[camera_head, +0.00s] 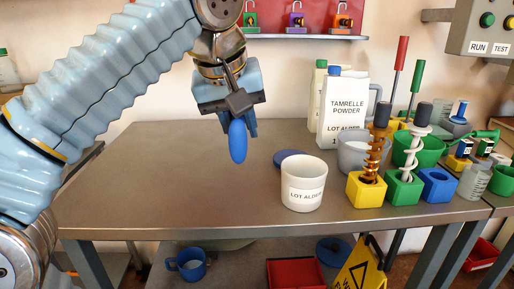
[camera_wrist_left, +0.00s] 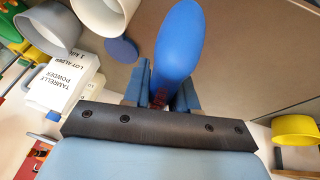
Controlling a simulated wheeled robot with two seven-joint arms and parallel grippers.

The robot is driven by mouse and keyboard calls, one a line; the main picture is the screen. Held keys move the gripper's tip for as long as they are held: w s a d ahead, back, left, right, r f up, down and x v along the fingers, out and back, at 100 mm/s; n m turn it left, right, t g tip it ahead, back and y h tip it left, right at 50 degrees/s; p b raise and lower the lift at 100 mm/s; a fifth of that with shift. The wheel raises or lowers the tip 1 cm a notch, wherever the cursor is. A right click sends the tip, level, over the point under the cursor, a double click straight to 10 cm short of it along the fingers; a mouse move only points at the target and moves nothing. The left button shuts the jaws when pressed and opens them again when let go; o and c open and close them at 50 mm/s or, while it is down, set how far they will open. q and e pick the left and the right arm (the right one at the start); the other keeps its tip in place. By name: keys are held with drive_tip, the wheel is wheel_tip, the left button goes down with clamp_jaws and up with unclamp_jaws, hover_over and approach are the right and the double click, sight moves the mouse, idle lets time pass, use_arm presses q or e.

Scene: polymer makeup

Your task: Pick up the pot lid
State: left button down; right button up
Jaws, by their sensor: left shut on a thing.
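A white pot (camera_head: 304,195) labelled LOT ALDER stands open on the table to the right. Another flat blue disc (camera_head: 289,158) lies behind it. My right gripper is not in view.
The left half is clear. A blue mug (camera_head: 188,265) and red tray (camera_head: 296,273) are below.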

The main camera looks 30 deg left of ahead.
use_arm(q)
drive_tip(key=w+a+f, duration=0.2)
drive_tip(key=w, duration=0.1)
drive_tip(key=w+a+f, duration=0.2)
drive_tip(key=w+f, duration=0.1)
drive_tip(key=w+a+f+b, duration=0.1)
drive_tip(key=w+a+f, duration=0.1)
drive_tip(key=w, duration=0.2)
drive_tip(key=shift+a+f, duration=0.15)
drive_tip(key=shift+f, duration=0.05)
drive_tip(key=shift+w+a+f, duration=0.1)
drive_tip(key=shift+w+f, duration=0.05)
drive_tip(key=shift+f, duration=0.1)
drive_tip(key=x, duration=0.3)
drive_tip(key=b+x, duration=0.1)
drive_tip(key=x, duration=0.1)
drive_tip(key=shift+s+a+f, duration=0.1)
drive_tip(key=shift+s+a, duration=0.25)
drive_tip(key=shift+f, duration=0.15)
